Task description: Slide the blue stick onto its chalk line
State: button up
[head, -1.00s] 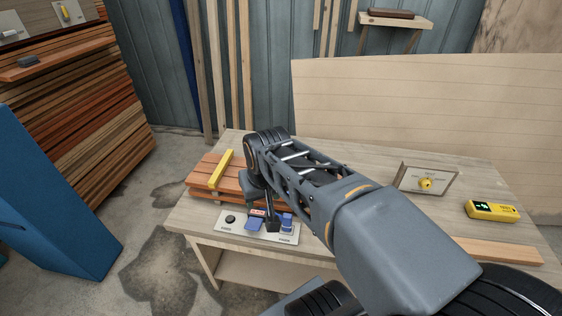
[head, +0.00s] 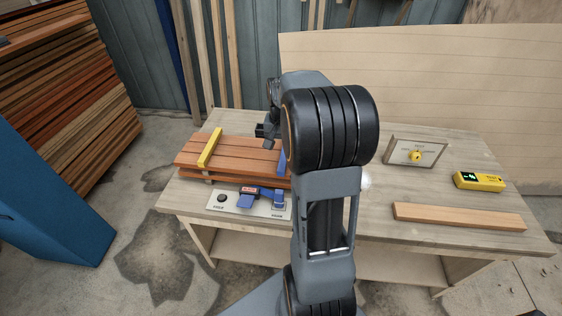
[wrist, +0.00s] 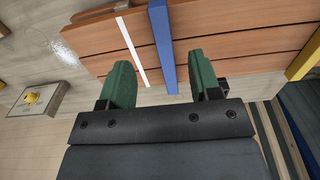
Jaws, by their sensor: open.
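The blue stick (wrist: 162,45) lies across the reddish-brown boards (wrist: 225,45) in the wrist view. The white chalk line (wrist: 132,50) runs beside it on the left, with a strip of bare board between them. My gripper (wrist: 162,80) is open, its green-padded fingers on either side of the stick's near end. The near end of the chalk line also shows between the fingers, close to the left one. Whether the fingers are level with the stick is unclear. In the head view the stick (head: 282,161) is partly hidden by my arm, and my gripper (head: 268,137) is at the boards' far side.
A yellow stick (head: 210,147) lies across the boards' left part. A control panel (head: 228,209) with a black button and blue parts sits in front. A knob panel (head: 402,145), a yellow meter (head: 480,180) and a loose board (head: 458,217) lie on the bench at right.

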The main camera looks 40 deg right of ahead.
aim_at(282, 167)
notch_tip(282, 167, down, 10)
jog(key=shift+r, duration=0.1)
dwell(0.4)
jog(key=c, duration=1)
jog(key=shift+s+d, duration=2.15)
jog(key=shift+d, duration=0.05)
jog(key=o, duration=1)
jog(key=shift+r, duration=0.1)
